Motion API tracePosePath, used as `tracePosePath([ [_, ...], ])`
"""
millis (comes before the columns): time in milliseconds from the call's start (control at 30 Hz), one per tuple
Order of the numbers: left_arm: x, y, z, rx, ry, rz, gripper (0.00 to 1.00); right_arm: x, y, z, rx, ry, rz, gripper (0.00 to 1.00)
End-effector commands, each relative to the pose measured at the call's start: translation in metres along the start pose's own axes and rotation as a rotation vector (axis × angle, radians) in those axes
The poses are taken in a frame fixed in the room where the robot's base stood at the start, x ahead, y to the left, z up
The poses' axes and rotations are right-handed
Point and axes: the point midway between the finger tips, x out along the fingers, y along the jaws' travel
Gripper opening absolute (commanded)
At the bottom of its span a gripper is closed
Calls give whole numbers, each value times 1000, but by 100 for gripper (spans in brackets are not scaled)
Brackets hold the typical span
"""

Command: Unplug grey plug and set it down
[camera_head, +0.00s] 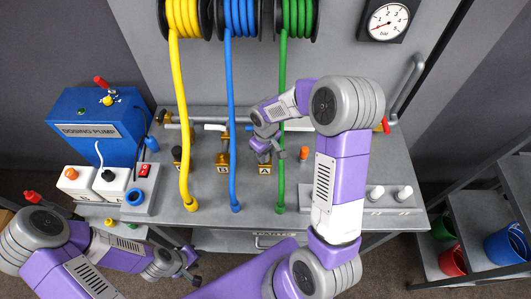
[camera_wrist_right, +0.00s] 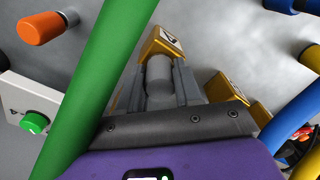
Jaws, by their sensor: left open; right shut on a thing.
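The grey plug (camera_wrist_right: 159,78) is a short grey cylinder between the fingers of my right gripper (camera_wrist_right: 165,88), which is shut on it. The plug's far end meets a gold socket block (camera_wrist_right: 160,45) with a white label; how deep it sits cannot be told. In the head view my right gripper (camera_head: 266,148) is over the gold block marked A (camera_head: 264,169), and the plug is not clearly visible there. My left gripper (camera_head: 191,268) is open and empty, low in front of the bench.
Green (camera_head: 281,120), blue (camera_head: 231,120) and yellow (camera_head: 180,120) hoses hang from reels, with the green and blue ones close to my right gripper. Block B (camera_head: 222,169) stands to the left. A blue dosing pump (camera_head: 97,125) is at left.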

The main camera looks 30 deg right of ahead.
Motion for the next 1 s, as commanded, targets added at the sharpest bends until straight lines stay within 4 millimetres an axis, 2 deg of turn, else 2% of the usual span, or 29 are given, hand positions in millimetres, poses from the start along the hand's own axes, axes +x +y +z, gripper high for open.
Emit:
tracePosePath([
  [100, 0, 0, 0, 0, 0, 0, 43, 0, 0, 0, 0, -1, -1, 3],
  [133, 0, 0, 0, 0, 0, 0, 43, 0, 0, 0, 0, -1, -1, 31],
  [333, 0, 0, 0, 0, 0, 0, 43, 0, 0, 0, 0, -1, -1, 0],
  [1000, -4, 1, 0, 0, 0, 0, 43, -5, 0, 0, 0, -2, -1, 0],
])
